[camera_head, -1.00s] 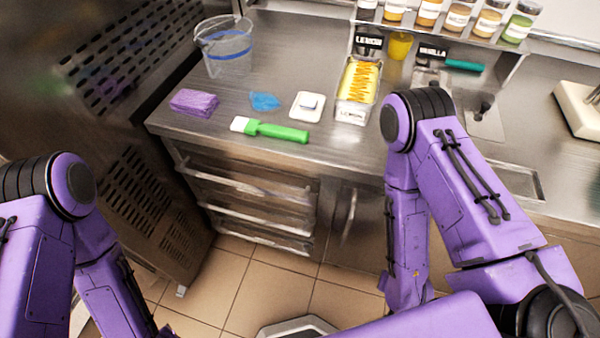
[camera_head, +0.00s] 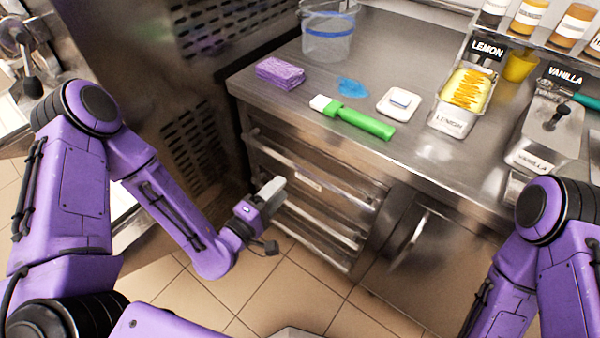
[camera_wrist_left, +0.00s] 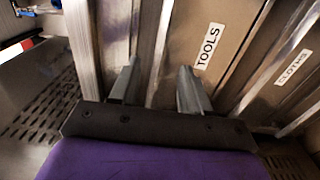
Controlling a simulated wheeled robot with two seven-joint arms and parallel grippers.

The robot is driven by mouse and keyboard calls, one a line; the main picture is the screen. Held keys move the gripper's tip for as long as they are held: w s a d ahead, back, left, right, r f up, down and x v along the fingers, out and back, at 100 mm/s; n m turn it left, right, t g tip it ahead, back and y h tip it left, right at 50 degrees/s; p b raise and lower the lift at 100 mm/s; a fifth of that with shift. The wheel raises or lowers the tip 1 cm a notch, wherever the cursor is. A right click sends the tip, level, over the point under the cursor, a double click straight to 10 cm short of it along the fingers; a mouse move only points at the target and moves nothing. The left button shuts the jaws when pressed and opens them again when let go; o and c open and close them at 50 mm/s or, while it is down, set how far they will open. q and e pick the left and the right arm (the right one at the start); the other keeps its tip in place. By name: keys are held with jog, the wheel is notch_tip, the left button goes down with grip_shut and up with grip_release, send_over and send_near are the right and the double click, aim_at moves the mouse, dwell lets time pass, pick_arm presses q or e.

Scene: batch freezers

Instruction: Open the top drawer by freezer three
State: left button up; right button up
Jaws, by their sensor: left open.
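The drawer stack sits under the steel counter. Its top drawer (camera_head: 345,190) is shut, with a bar handle along its upper edge. In the left wrist view a drawer front with a TOOLS label (camera_wrist_left: 208,45) is close ahead, and one labelled CLOTHS (camera_wrist_left: 292,67) lies to its right. My left gripper (camera_head: 274,191) is in front of the upper drawers. In the left wrist view its open fingers (camera_wrist_left: 160,88) are apart and a bright handle bar (camera_wrist_left: 158,45) runs between their directions; I cannot tell whether they touch it. My right gripper is out of view.
A vented steel freezer (camera_head: 185,130) stands left of the drawers. Tiled floor (camera_head: 290,280) is clear below.

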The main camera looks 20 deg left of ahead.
aim_at(298, 171)
pick_arm(q)
jog(key=p+x, duration=0.1)
jog(key=x, duration=0.8)
jog(key=shift+d, duration=0.1)
grip_shut()
